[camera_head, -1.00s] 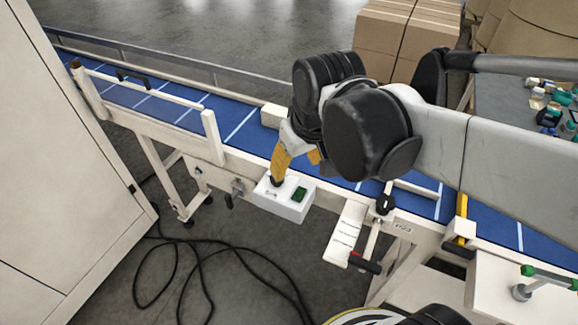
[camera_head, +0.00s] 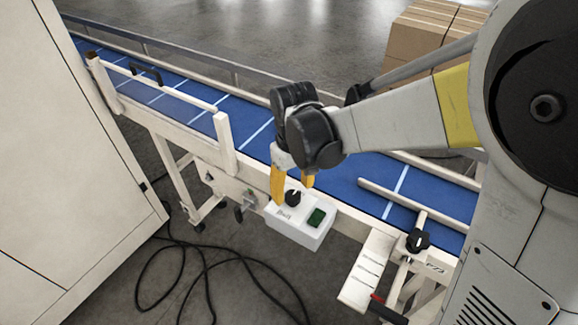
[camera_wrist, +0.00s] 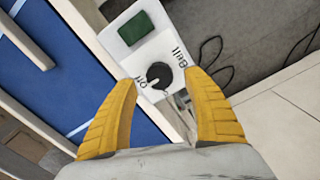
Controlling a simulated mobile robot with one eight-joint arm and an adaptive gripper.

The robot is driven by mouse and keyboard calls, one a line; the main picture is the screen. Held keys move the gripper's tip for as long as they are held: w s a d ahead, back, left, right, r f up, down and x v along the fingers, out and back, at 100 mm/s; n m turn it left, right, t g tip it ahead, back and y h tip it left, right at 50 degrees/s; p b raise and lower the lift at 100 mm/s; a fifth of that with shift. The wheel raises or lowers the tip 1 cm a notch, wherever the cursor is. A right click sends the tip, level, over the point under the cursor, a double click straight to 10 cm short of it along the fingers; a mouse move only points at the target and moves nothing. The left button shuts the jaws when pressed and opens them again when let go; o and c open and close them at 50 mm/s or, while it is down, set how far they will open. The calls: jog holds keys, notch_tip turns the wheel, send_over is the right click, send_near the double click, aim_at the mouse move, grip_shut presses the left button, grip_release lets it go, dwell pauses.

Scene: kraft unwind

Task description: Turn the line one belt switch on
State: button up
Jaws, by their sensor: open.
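The switch box (camera_head: 297,232) is white and hangs on the near side of the conveyor. It carries a black round knob (camera_head: 293,198) and a green button (camera_head: 317,217). In the wrist view, the knob (camera_wrist: 159,75) has a small light mark and printed lettering beside it, one label looking like "Off". The green button (camera_wrist: 135,27) is above it. My gripper (camera_wrist: 160,80) is open, with one yellow finger on either side of the knob and visible gaps to it. In the head view my gripper (camera_head: 292,192) is over the box; finger height is hard to judge.
The blue conveyor belt (camera_head: 340,178) runs behind the box. A white plate (camera_head: 368,270) and a black clamp knob (camera_head: 417,240) stand to the right. A white cabinet (camera_head: 75,170) is at left. Black cables (camera_head: 200,270) lie on the floor; cardboard boxes (camera_head: 425,35) stand behind.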

jog(key=shift+f, duration=1.35)
jog(key=c, duration=1.2)
